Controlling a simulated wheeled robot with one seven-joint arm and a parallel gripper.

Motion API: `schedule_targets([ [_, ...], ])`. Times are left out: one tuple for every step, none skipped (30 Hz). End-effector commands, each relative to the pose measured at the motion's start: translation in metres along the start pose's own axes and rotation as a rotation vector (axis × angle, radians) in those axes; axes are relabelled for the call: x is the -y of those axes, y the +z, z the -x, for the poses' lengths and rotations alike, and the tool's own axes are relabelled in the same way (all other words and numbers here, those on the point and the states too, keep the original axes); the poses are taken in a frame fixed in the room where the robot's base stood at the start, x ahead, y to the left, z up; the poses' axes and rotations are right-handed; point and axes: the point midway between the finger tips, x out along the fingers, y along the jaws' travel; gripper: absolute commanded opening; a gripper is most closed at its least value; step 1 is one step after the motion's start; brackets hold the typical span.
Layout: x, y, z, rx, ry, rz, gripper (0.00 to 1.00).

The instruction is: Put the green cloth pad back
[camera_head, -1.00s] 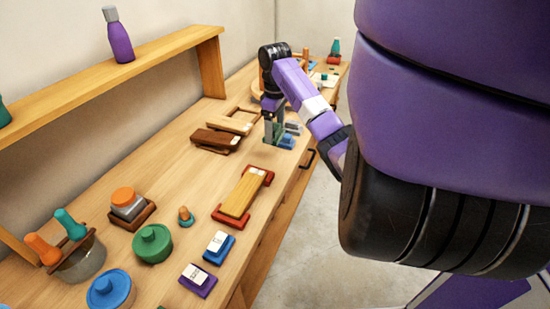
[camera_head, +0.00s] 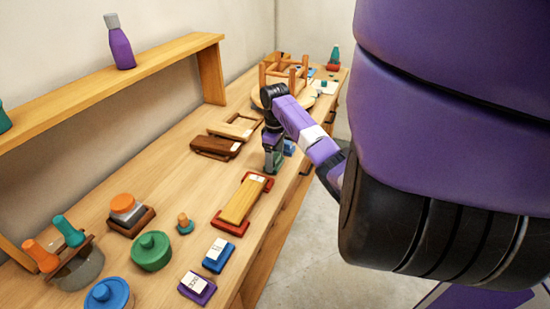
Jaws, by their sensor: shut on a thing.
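My gripper (camera_head: 273,168) points down low over the bench, just beyond the far end of the red rack with the yellow-wood block. It is shut on a small greenish thing, which looks like the green cloth pad (camera_head: 276,160). The fingers and wrist hide most of the pad. I cannot tell whether the pad touches the bench top. A small blue block (camera_head: 289,147) shows just right of and behind the gripper.
The red rack (camera_head: 222,224) with the yellow-wood block (camera_head: 244,200) stands close in front. Wooden frames (camera_head: 215,146) lie to the left. An upturned stool (camera_head: 285,75) is behind. Blue (camera_head: 218,256) and purple (camera_head: 197,288) labelled blocks sit near the front edge.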

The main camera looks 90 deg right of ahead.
Motion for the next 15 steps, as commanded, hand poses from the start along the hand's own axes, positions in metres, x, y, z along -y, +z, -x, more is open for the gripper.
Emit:
schedule_targets([
  [-0.0001, -0.0001, -0.0001, 0.0, 0.0, 0.0, 0.39],
  [-0.0001, -0.0001, -0.0008, 0.0, 0.0, 0.0, 0.39],
  [0.0, -0.0001, -0.0021, 0.0, 0.0, -0.001, 0.39],
  [-0.0001, -0.0001, -0.0029, -0.001, 0.0, -0.001, 0.39],
  [-0.0003, 0.0, -0.0026, -0.001, 0.0, -0.001, 0.81],
  [-0.0003, 0.0, -0.0024, -0.001, 0.0, -0.001, 0.88],
  [-0.0003, 0.0, -0.0023, -0.001, 0.0, -0.001, 0.94],
  [-0.0003, 0.0, -0.0023, -0.001, 0.0, -0.001, 0.98],
  [-0.0003, 0.0, -0.0023, -0.001, 0.0, -0.001, 0.98],
  [-0.0003, 0.0, -0.0023, -0.001, 0.0, -0.001, 0.98],
  [-0.0003, 0.0, -0.0023, -0.001, 0.0, -0.001, 0.98],
  [-0.0003, -0.0001, -0.0023, -0.001, 0.0, -0.001, 0.98],
  [-0.0003, -0.0001, -0.0022, 0.0, 0.0, -0.001, 0.98],
  [-0.0003, -0.0001, -0.0022, -0.001, 0.0, -0.001, 0.98],
  [-0.0003, -0.0001, -0.0022, 0.0, 0.0, -0.001, 0.98],
])
